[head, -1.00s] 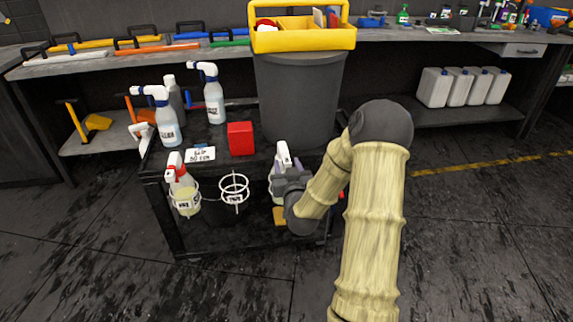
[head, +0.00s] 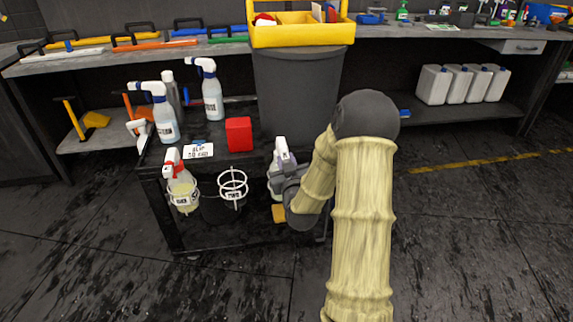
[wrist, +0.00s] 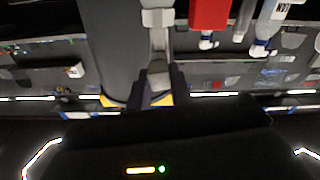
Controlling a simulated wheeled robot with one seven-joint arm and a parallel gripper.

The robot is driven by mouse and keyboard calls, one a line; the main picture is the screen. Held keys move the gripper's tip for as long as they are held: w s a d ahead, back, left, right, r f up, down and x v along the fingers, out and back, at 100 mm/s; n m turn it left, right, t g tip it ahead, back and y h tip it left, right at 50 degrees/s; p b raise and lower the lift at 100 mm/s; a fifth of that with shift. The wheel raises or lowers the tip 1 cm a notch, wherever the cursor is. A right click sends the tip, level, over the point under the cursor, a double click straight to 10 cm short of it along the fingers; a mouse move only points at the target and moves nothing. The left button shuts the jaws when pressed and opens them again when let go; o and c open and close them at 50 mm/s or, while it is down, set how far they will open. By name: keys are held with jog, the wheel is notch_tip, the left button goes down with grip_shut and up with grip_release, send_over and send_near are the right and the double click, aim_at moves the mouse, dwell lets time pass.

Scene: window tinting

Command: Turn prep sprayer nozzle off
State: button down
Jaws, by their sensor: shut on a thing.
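A spray bottle with a white head (head: 281,152) and a pale body stands at the front right of the black cart; its lower part is partly hidden by my arm. My gripper (head: 288,180) is right at this bottle. The fingers hide the exact contact, and the nozzle's on or off setting cannot be read.
On the cart (head: 165,228) stand a red box (head: 239,134), a sign card (head: 199,151) and white-blue sprayers (head: 211,92). A grey bin (head: 297,95) rises behind.

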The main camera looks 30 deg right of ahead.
jog(key=shift+a+f+n+b, duration=0.1)
jog(key=shift+n+b, duration=1.75)
jog(key=shift+n, duration=2.1)
jog(key=shift+a+f+n+b, duration=0.1)
jog(key=shift+n+b, duration=1.7)
jog(key=shift+n, duration=2.15)
jog(key=shift+d+r, duration=0.1)
jog(key=c, duration=1.2)
grip_release()
jog(key=shift+c, duration=0.2)
jog(key=shift+s, duration=0.1)
